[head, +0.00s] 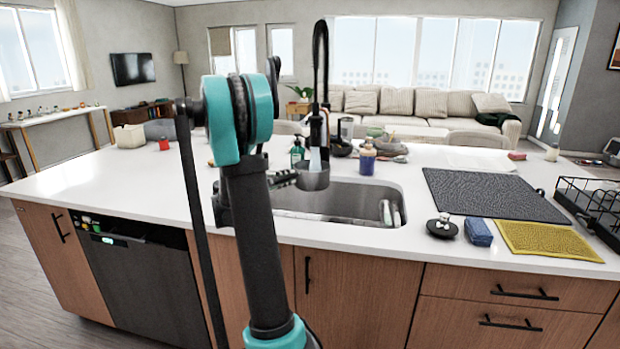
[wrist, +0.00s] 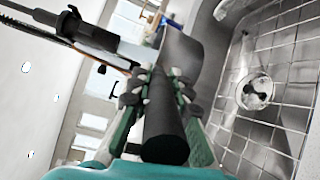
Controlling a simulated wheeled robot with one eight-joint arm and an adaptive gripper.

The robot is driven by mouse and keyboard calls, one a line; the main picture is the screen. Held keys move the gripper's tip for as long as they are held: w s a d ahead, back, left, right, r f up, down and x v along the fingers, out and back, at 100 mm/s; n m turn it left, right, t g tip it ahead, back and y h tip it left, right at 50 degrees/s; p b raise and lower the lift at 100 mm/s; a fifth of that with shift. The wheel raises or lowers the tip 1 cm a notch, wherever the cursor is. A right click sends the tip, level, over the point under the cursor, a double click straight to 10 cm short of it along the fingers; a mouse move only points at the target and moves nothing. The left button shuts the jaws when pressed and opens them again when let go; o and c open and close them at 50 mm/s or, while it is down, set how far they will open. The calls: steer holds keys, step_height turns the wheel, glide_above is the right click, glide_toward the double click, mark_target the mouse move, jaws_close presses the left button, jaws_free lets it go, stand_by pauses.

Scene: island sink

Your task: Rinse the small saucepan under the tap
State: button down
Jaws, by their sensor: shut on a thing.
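The small saucepan (head: 313,181) is a grey pan held just above the sink (head: 345,205), under the black tap (head: 320,60). A pale bluish streak that looks like running water (head: 316,159) runs from the tap head into the pan. My gripper (wrist: 158,88) is shut on the pan's dark handle (wrist: 165,135); in the head view it is small and partly behind my arm. In the wrist view the pan's grey outer wall (wrist: 182,55) shows beyond the fingers. The inside of the pan is mostly hidden.
A wire grid and round drain (wrist: 253,92) lie on the sink floor. A soap bottle (head: 297,150) and a blue bottle (head: 367,160) stand behind the sink. To the right are a dark mat (head: 490,193), a blue sponge (head: 478,232), a yellow cloth (head: 548,240) and a black rack (head: 600,205).

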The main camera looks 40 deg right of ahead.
steer(key=shift+s+a, duration=0.4)
steer(key=shift+a, duration=0.6)
steer(key=shift+s+a, duration=0.4)
steer(key=shift+a, duration=0.6)
steer(key=shift+s+a, duration=0.4)
steer(key=shift+a, duration=0.6)
steer(key=s+a+r, duration=0.1)
steer(key=a+r, duration=0.3)
steer(key=shift+s+a, duration=0.35)
steer(key=shift+s, duration=0.05)
steer(key=shift+w, duration=0.1)
